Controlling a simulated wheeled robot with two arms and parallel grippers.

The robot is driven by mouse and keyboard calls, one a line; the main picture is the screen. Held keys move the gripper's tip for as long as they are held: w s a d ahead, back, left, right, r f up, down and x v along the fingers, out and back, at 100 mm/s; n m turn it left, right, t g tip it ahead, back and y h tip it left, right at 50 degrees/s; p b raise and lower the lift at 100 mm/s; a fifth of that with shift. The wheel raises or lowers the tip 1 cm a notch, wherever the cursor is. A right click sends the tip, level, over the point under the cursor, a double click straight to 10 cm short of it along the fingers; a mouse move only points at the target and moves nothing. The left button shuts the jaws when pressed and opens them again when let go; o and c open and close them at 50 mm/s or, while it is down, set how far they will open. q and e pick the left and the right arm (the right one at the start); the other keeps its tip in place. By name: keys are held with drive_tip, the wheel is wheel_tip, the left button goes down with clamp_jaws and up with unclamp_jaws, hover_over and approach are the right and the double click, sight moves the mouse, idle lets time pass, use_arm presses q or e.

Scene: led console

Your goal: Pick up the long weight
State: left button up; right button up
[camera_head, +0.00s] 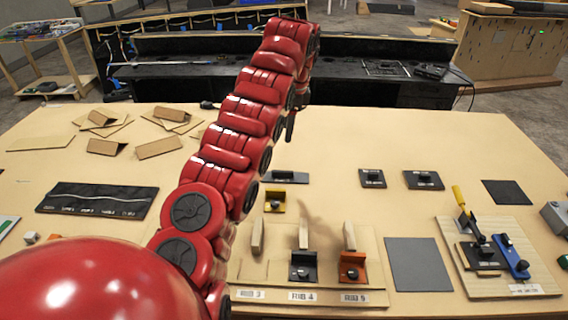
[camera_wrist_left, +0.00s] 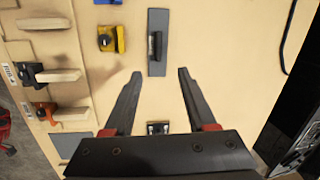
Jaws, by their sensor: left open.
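The long weight is a narrow dark grey plate with a black upright handle. In the head view the long weight (camera_head: 289,178) lies on the table, partly hidden behind my left arm. In the left wrist view the long weight (camera_wrist_left: 157,58) shows whole, beyond my open left fingers (camera_wrist_left: 159,74). Its near end lines up with the gap between the fingertips, and nothing is between them. In the head view my left gripper (camera_head: 291,126) points down above the table, mostly hidden by the arm. My right gripper is not in view.
Two shorter dark weights (camera_head: 372,178) (camera_head: 424,180) lie to the right. A yellow block (camera_head: 275,201) sits close in front of the long weight. A wooden rib board (camera_head: 370,240) with black and orange blocks is nearer. Cardboard pieces (camera_head: 158,147) lie at back left.

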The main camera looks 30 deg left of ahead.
use_arm(q)
drive_tip(key=p, duration=0.3)
hover_over(283, 172)
wheel_tip(283, 172, down, 11)
drive_tip(key=shift+s+d+f, duration=0.1)
drive_tip(key=shift+s, duration=0.05)
drive_tip(key=shift+f+p, duration=0.45)
drive_tip(key=shift+p, duration=0.1)
drive_tip(key=f, duration=0.1)
drive_tip(key=f+p, duration=0.1)
drive_tip(key=f, duration=0.2)
drive_tip(key=shift+w+p, duration=0.3)
drive_tip(key=shift+p, duration=0.1)
drive_tip(key=shift+a+f, duration=0.2)
drive_tip(key=shift+f, duration=0.25)
drive_tip(key=shift+r, duration=0.1)
clamp_jaws()
drive_tip(key=shift+s+d, duration=0.15)
